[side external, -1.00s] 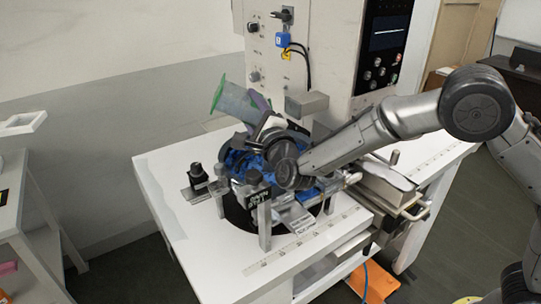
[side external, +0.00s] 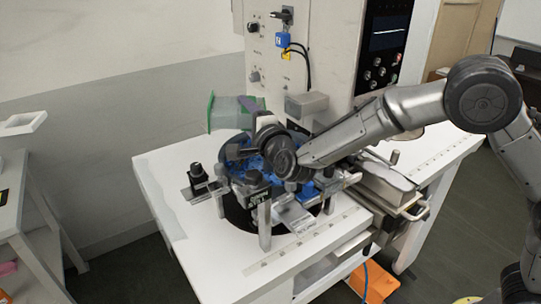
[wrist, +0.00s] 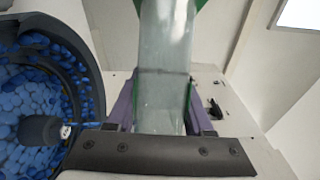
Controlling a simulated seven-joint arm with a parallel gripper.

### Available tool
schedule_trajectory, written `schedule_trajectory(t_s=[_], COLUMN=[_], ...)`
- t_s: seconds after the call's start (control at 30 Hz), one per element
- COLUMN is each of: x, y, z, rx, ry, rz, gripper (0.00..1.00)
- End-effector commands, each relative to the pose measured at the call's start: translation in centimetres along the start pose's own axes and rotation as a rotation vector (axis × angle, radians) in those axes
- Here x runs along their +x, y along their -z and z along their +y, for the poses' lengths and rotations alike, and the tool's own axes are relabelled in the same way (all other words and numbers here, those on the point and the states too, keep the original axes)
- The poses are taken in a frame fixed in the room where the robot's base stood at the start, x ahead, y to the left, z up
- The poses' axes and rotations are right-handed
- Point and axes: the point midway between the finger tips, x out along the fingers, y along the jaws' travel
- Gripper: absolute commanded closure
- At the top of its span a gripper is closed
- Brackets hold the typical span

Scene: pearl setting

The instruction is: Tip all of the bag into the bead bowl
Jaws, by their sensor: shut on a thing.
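The bag (side external: 229,113) is a see-through pouch with green edges, lying roughly level in the side view with its green end to the left. My gripper (side external: 254,104) is shut on the bag at its right end. In the wrist view my gripper (wrist: 163,100) has its purple fingers on both sides of the bag (wrist: 165,45). No beads show clearly inside the bag. The bead bowl (wrist: 72,28) is dark-walled and holds many blue beads (wrist: 30,100), to the left of the bag in the wrist view. My wrist hides much of the bowl in the side view.
Metal clamps and posts (side external: 265,225) stand around the bowl on the white table (side external: 165,180). A grey machine panel (side external: 330,45) rises close behind. A small black fixture (side external: 197,175) is at the left. The table's front left is clear.

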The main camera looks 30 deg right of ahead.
Motion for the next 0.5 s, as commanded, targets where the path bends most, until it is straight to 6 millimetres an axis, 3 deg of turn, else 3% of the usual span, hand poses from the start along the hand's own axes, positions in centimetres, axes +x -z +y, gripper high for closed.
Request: schedule_trajectory(t_s=[0.5], x=[0.10], y=[-0.30], z=[0.95], rx=[-0.191], ry=[-0.079], rz=[0.000], gripper=[1.00])
